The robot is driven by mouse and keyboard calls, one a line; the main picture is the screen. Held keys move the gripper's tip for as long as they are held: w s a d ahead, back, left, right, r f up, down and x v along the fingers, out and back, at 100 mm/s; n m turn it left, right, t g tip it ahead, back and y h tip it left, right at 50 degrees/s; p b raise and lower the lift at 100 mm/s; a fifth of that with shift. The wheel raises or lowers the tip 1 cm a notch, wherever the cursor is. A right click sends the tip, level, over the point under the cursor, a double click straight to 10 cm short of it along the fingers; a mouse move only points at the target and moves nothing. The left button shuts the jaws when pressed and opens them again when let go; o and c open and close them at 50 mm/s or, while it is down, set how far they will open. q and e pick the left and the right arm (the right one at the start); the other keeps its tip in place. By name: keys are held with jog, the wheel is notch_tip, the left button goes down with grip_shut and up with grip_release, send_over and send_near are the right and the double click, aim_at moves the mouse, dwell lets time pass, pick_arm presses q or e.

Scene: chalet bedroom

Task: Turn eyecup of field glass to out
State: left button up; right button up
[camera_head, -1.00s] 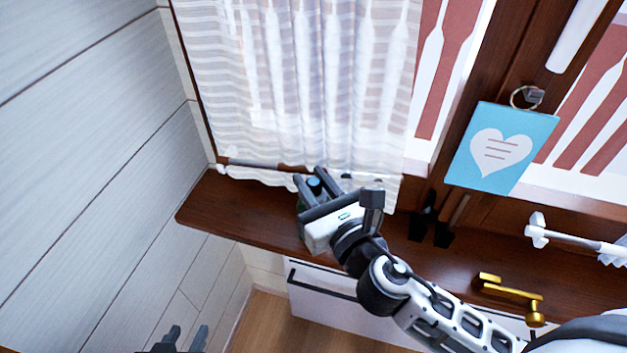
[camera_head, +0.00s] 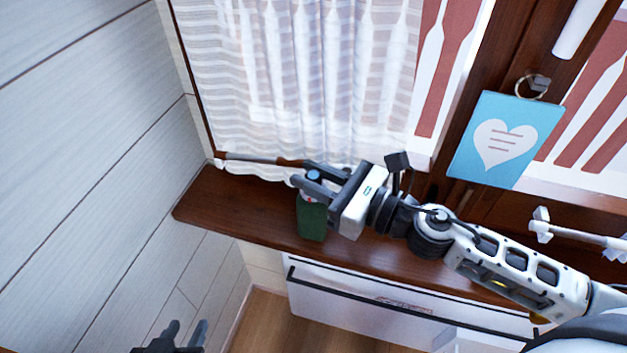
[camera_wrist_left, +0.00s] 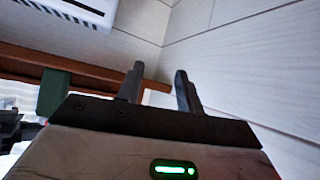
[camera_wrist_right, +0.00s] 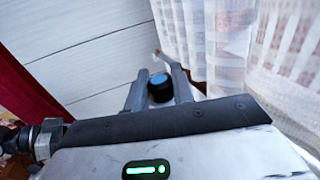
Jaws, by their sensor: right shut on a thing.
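The field glass (camera_head: 311,219), a green body, stands on the brown windowsill near its left end. Its black eyecup (camera_wrist_right: 158,87) with a blue lens sits between the fingers of my right gripper (camera_wrist_right: 161,86), which is shut on it. In the head view my right gripper (camera_head: 308,178) reaches in from the right at the top of the field glass, and the blue lens shows between its fingers. My left gripper (camera_head: 187,328) is low at the left, away from the sill. Its fingers are apart and empty in the left wrist view (camera_wrist_left: 160,72); the green body (camera_wrist_left: 52,94) shows left of them.
The windowsill (camera_head: 225,212) runs along the window. A striped sheer curtain (camera_head: 285,90) hangs behind the field glass. A pale plank wall (camera_head: 80,130) closes the left side. A blue heart card (camera_head: 470,150) hangs at right. A white radiator (camera_head: 350,301) is below the sill.

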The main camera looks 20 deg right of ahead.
jog(key=shift+f+n+g+y+b, duration=0.1)
jog(key=shift+n+g+y+b, duration=0.4)
jog(key=shift+y, duration=0.1)
pick_arm(q)
jog(key=shift+d+f, duration=0.15)
jog(key=shift+f, duration=0.15)
jog(key=shift+s, duration=0.1)
pick_arm(e)
jog(key=shift+n+g+y, duration=0.3)
jog(key=shift+g, duration=0.1)
pick_arm(q)
jog(key=shift+r, duration=0.1)
pick_arm(e)
jog(key=o, duration=1)
jog(key=shift+c, duration=0.2)
pick_arm(q)
jog(key=shift+f, duration=0.25)
